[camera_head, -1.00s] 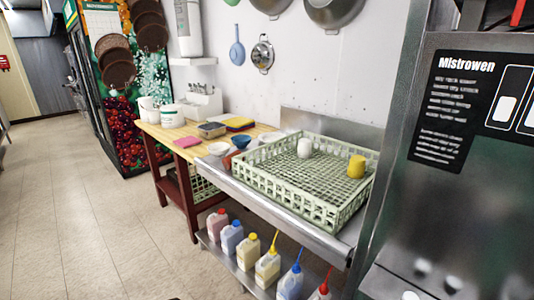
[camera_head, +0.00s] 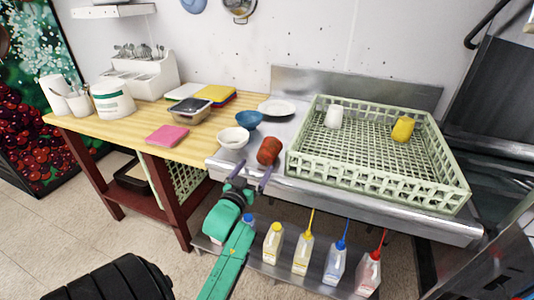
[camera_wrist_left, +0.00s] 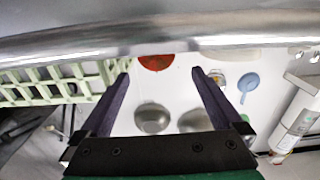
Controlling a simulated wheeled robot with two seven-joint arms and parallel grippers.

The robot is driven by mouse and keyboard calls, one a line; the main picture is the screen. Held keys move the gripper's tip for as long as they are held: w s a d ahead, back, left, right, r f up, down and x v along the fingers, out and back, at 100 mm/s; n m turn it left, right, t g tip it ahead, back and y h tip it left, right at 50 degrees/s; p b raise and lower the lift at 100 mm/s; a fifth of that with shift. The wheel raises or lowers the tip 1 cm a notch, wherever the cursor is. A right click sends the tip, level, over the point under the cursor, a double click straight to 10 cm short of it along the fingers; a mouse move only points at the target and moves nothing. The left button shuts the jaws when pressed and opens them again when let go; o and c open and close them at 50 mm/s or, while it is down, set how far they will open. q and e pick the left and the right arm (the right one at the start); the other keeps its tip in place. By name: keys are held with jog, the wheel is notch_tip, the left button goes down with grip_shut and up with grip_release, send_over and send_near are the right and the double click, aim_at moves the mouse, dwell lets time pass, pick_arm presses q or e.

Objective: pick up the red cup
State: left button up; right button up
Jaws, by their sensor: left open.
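The red cup (camera_head: 269,151) stands on the steel counter (camera_head: 350,197) near its front edge, just left of the green dish rack. In the left wrist view only a small red part of the cup (camera_wrist_left: 157,62) shows, below the counter's metal edge and between the fingertips in the picture. My left gripper (camera_head: 252,174) is open and empty, its purple fingers pointing toward the cup from just in front of the counter edge, apart from it. It also shows in the left wrist view (camera_wrist_left: 160,73). My right gripper is not in view.
The green rack (camera_head: 376,181) holds a white cup (camera_head: 334,117) and a yellow cup (camera_head: 403,129). A white bowl (camera_head: 233,138) and a blue bowl (camera_head: 249,120) sit left of the red cup, with a white plate (camera_head: 277,108) behind. Several bottles stand on the lower shelf (camera_head: 262,268).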

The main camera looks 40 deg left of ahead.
aim_at(265, 156)
pick_arm(q)
jog(key=x, duration=0.3)
jog(key=shift+s+a+r, duration=0.1)
jog(key=shift+a+r, duration=0.05)
jog(key=shift+a, duration=0.1)
jog(key=w, duration=0.4)
jog(key=shift+p, duration=0.4)
jog(key=x, duration=0.4)
jog(key=shift+s+a, duration=0.1)
jog(key=shift+a, duration=0.1)
jog(key=shift+d, duration=0.1)
jog(key=shift+c, duration=1.2)
jog(key=c, duration=0.8)
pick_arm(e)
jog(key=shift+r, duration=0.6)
